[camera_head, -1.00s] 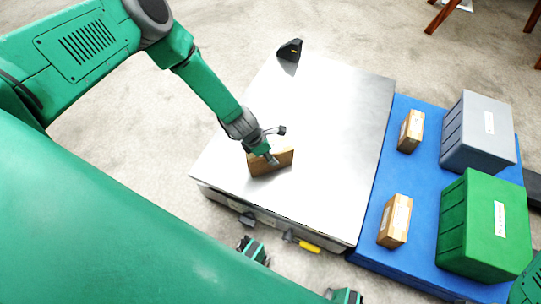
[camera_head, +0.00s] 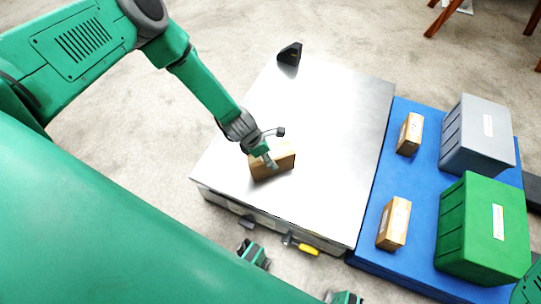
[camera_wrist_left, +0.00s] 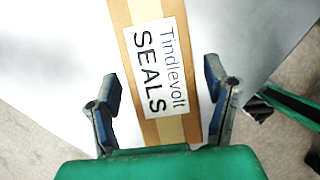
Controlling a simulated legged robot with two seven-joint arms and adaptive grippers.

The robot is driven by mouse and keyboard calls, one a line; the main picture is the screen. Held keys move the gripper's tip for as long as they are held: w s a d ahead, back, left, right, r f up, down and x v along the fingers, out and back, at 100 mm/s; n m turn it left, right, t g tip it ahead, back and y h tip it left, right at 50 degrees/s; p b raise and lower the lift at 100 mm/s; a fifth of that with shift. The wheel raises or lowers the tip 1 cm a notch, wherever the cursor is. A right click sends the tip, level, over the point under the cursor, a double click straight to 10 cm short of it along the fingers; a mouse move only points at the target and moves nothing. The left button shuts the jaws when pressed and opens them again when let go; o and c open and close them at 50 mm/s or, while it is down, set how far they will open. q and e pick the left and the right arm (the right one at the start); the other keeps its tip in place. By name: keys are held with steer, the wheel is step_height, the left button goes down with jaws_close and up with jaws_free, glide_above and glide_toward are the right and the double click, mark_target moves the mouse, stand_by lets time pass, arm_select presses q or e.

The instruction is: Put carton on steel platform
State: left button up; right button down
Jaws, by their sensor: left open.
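A brown carton (camera_head: 277,163) sits on the steel platform (camera_head: 330,110), near its front left part. In the left wrist view the carton (camera_wrist_left: 125,12) has a white label reading "Tindlevolt SEALS". My left gripper (camera_head: 268,158) is at the carton from above, partly covering it. In the left wrist view its two fingers (camera_wrist_left: 165,95) are spread, one on each side of the carton, with gaps visible beside it. Two more cartons stand on the blue mat, one at the back (camera_head: 409,134) and one at the front (camera_head: 393,222).
The blue mat (camera_head: 372,240) lies right of the platform and holds a grey bin (camera_head: 478,135) and a green bin (camera_head: 483,230). A black device (camera_head: 290,53) stands at the platform's far left corner. A yellow-handled tool (camera_head: 305,248) is at the front edge. The platform's middle and back are clear.

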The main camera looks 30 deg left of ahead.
arm_select(q)
steer(key=p+v, duration=0.3)
steer(key=v, duration=0.7)
steer(key=shift+p, duration=0.4)
steer(key=s+d+m+g+y, duration=0.15)
steer(key=s+d+m, duration=0.25)
steer(key=s+m, duration=1)
steer(key=s+a+r+m, duration=0.2)
steer(key=s+r+m, duration=0.1)
steer(key=s+m, duration=0.2)
steer(key=s+a+r+m+g+y, duration=0.1)
steer(key=s+a+r+m, duration=0.2)
steer(key=s+m, duration=0.3)
steer(key=r+m, duration=0.1)
steer(key=m, duration=0.2)
steer(key=shift+s+a+y, duration=0.1)
steer(key=shift+y, duration=0.15)
step_height(320, 180, up, 13)
steer(key=p, duration=1.3)
